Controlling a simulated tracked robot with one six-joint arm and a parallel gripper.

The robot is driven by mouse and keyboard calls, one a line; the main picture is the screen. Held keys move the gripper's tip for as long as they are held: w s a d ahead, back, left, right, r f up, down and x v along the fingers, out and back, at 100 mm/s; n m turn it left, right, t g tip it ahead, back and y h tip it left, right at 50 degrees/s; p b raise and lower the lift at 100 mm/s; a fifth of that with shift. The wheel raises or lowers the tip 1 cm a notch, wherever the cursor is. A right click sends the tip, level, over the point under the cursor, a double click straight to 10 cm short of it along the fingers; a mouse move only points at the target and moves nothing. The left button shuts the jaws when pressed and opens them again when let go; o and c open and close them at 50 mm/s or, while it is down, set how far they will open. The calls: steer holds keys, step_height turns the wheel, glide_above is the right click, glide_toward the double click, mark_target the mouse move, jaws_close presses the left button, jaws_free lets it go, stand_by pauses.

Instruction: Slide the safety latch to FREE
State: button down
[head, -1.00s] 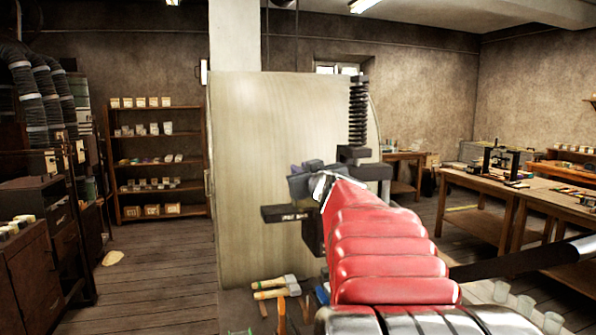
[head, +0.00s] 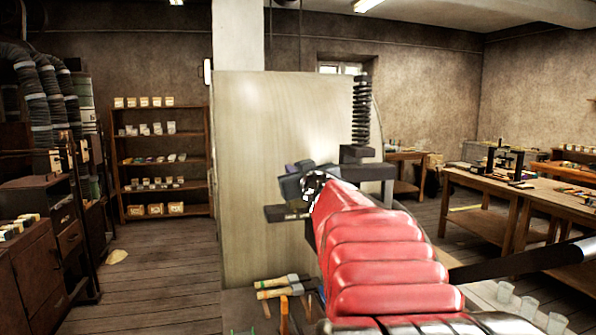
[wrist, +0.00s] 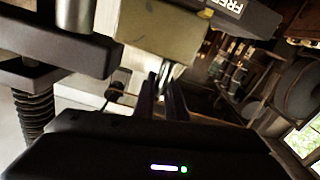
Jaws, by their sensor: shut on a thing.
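The press's dark latch plate (head: 284,213) sticks out at the left of my gripper in the head view, with small pale lettering that I cannot read. My gripper (head: 297,183) is just above and beside it, at the front of the pale press panel. In the wrist view my gripper's two dark fingers (wrist: 164,98) are shut on a slim bright metal piece (wrist: 163,74), which looks like the safety latch's handle. A dark plate lettered FREE (wrist: 232,8) shows at the top of the wrist view. My red arm and gripper hide much of the latch in the head view.
The tall pale press panel (head: 262,130) stands right before me, with a black spring (head: 361,108) and a dark bracket (head: 362,153) at its right. Hand tools (head: 280,286) lie low in front.

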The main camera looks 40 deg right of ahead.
steer(key=shift+w+a, duration=0.4)
steer(key=shift+a, duration=0.3)
steer(key=c, duration=1.8)
jaws_free()
steer(key=shift+c, duration=0.2)
